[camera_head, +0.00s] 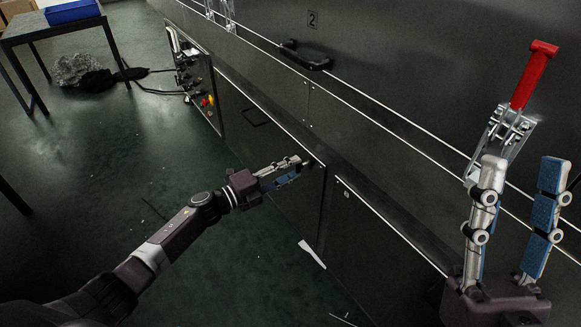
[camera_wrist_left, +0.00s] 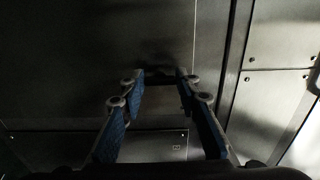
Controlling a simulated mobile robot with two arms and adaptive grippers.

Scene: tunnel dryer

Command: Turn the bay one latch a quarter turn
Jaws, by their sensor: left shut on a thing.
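My left gripper (camera_head: 302,162) reaches the top edge of the low dark panels, near the seam between two of them. Its blue-padded fingers are shut on a small dark latch (camera_wrist_left: 158,77), seen between the fingertips in the left wrist view. The head view shows little of the latch, as the fingers cover it. Its exact turn angle cannot be read in the dim light. My right gripper (camera_head: 522,170) is at the lower right, its two fingers wide apart and empty.
A toggle clamp with a red handle (camera_head: 534,75) stands behind my right gripper. A black door handle (camera_head: 306,58) sits on the upper panel below a "2" label (camera_head: 313,19). A table (camera_head: 50,30) with a blue bin (camera_head: 72,11) is far left. The green floor between is mostly clear.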

